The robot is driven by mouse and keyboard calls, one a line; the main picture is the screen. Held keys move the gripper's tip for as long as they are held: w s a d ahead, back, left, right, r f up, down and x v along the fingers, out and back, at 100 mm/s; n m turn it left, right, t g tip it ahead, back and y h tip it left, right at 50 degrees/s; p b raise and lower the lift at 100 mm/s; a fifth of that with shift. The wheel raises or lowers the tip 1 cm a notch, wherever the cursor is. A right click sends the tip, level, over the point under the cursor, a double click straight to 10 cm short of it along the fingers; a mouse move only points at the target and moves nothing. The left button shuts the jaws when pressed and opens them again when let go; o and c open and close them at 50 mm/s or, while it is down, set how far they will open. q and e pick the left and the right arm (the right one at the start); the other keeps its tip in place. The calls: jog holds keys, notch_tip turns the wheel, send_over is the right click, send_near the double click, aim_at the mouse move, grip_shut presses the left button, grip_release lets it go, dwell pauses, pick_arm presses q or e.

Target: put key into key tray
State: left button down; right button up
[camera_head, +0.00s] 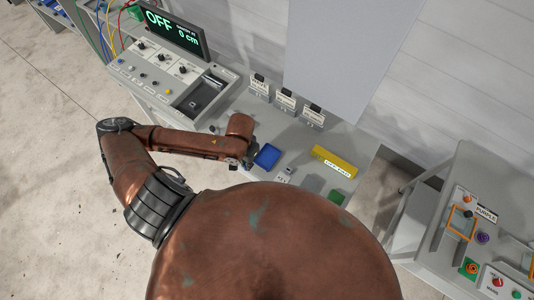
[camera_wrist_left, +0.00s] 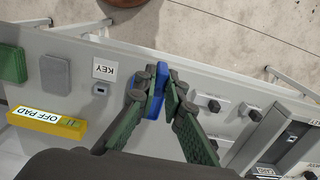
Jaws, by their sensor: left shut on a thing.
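The blue tray (camera_head: 267,156) lies on the grey console, just right of my left gripper (camera_head: 249,162) in the head view. In the left wrist view, the blue tray (camera_wrist_left: 154,106) shows behind and between the fingers of my left gripper (camera_wrist_left: 155,76). These fingers are closed together over the tray. The key between them is too small or hidden to make out. My right gripper is out of view.
A yellow OFF PAD block (camera_head: 335,161), a green pad (camera_head: 337,196) and a grey pad (camera_head: 312,184) lie right of the tray. Labelled switches (camera_head: 286,98) line the console's back. A display (camera_head: 172,30) reads OFF, 0 cm. Another console (camera_head: 470,225) stands at the right.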

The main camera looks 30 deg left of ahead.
pick_arm(q)
jog(key=w+f+b, duration=0.1)
jog(key=w+f, duration=0.2)
jog(key=w, duration=0.1)
jog(key=w+f+b, duration=0.2)
jog(key=w+f, duration=0.2)
jog(key=w, duration=0.1)
jog(key=w+d+f+b, duration=0.1)
jog(key=w+f, duration=0.2)
jog(key=w, duration=0.1)
jog(key=shift+w+f+b, duration=0.15)
jog(key=shift+w+b, duration=0.15)
notch_tip(320, 180, down, 3)
jog(key=shift+r, duration=0.2)
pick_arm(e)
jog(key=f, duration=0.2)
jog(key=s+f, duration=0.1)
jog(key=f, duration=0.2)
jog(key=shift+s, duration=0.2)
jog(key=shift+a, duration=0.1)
pick_arm(q)
jog(key=c, duration=2)
grip_release()
jog(key=shift+f+p, duration=0.15)
jog(key=shift+p, duration=0.15)
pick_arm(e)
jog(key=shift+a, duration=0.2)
